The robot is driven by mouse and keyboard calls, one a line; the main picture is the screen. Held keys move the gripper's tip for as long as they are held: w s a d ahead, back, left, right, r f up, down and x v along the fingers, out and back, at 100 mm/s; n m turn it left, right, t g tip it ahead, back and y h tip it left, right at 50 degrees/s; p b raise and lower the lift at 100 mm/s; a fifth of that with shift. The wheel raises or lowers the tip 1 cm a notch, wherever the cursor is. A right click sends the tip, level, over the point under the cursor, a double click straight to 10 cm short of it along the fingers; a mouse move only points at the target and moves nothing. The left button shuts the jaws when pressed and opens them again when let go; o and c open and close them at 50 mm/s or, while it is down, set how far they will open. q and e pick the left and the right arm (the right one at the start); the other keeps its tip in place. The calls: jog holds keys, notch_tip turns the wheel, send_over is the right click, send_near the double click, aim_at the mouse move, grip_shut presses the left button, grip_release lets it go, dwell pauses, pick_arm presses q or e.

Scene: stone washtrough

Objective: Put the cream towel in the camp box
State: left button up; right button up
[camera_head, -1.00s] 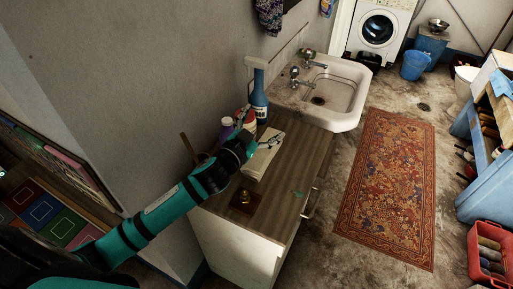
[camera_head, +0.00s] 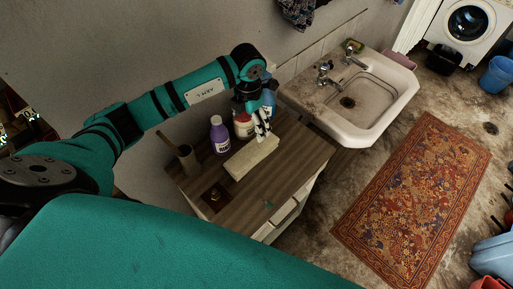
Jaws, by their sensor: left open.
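The cream towel (camera_head: 252,158) looks like a folded, long pale block lying on the wooden-topped cabinet (camera_head: 285,173). My left gripper (camera_head: 262,131) points down just beyond the towel's far right end, beside the bottles. It is open and nothing shows between its fingers. Whether a fingertip touches the towel I cannot tell. My right gripper is out of view. I cannot make out a camp box in this view.
A purple bottle (camera_head: 219,136) and a red-and-white container (camera_head: 243,126) stand behind the towel. A brown cup (camera_head: 187,158) with a stick stands at left. The sink (camera_head: 385,105) adjoins the cabinet. A patterned rug (camera_head: 415,195) covers the floor at right.

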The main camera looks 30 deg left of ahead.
pick_arm(q)
jog(key=b, duration=0.4)
send_over(251, 151)
jog(key=a, duration=0.1)
notch_tip(251, 151, down, 6)
jog(key=shift+f, duration=0.1)
jog(key=f+b, duration=0.1)
jog(key=f, duration=0.2)
jog(key=f+b, duration=0.1)
jog(key=shift+w+d+f+b, duration=0.2)
jog(key=shift+w+f+b, duration=0.1)
jog(key=shift+f, duration=0.1)
jog(key=shift+s+f+b, duration=0.15)
jog(key=shift+f+b, duration=0.15)
jog(key=shift+f, duration=0.25)
jog(key=f+b, duration=0.2)
jog(key=f, duration=0.1)
jog(key=f+b, duration=0.1)
jog(key=f, duration=0.1)
jog(key=shift+s+d, duration=0.1)
jog(key=shift+d, duration=0.15)
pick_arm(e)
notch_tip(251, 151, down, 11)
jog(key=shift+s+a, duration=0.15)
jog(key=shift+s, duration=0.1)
pick_arm(q)
jog(key=shift+c, duration=0.4)
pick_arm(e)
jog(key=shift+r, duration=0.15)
